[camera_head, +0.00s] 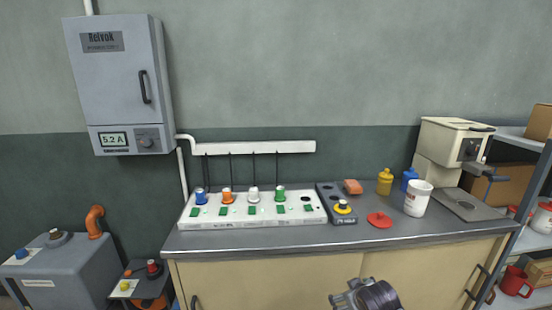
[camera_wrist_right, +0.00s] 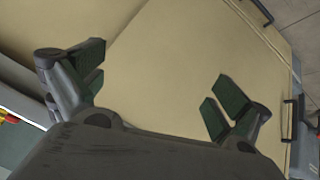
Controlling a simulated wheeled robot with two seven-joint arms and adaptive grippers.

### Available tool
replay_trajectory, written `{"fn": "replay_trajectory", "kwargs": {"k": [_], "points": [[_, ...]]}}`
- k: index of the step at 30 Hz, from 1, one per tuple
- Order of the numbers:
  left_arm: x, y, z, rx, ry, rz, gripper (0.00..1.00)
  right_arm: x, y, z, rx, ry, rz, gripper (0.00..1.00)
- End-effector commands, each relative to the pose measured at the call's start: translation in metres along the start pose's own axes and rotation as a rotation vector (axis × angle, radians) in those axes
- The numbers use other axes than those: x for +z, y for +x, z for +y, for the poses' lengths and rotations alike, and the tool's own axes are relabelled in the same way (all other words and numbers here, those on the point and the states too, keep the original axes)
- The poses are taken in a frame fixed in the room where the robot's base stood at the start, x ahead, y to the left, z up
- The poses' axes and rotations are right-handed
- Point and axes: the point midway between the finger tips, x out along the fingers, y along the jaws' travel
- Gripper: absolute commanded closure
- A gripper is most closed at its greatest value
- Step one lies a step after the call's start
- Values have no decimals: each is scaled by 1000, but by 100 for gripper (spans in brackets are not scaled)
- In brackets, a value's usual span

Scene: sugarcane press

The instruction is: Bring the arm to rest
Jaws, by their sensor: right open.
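My right gripper (camera_wrist_right: 155,88) is open and empty in the right wrist view. Its two dark-padded fingers stand wide apart in front of the beige cabinet front (camera_wrist_right: 165,70), with nothing between them. In the head view a dark, rounded part of my right arm shows at the bottom edge, right of centre, in front of the bench's cabinet doors and below the worktop edge. The fingers are not clear there. My left gripper is in neither view.
The grey worktop (camera_head: 300,240) bears a white strip (camera_head: 250,222) with several coloured plugs, a dark panel with a yellow-ringed knob, a red lid (camera_head: 380,220), a white tub (camera_head: 417,199) and a cream press (camera_head: 452,145). Shelves stand right; a grey tank (camera_head: 60,270) stands left.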

Motion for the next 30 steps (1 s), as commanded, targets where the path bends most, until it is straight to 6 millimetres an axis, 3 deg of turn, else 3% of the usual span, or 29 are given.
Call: {"fn": "replay_trajectory", "kwargs": {"k": [1, 10, 21, 30], "points": [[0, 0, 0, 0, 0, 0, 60, 16, 4, -10, -19, 13, -25, 0], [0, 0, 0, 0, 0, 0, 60, 100, 16, -61, -108, 80, -155, 0], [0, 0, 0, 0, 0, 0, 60, 206, 11, -126, -207, 143, -325, 0], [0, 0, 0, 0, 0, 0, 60, 267, -2, -158, -251, 162, -426, 0]]}}
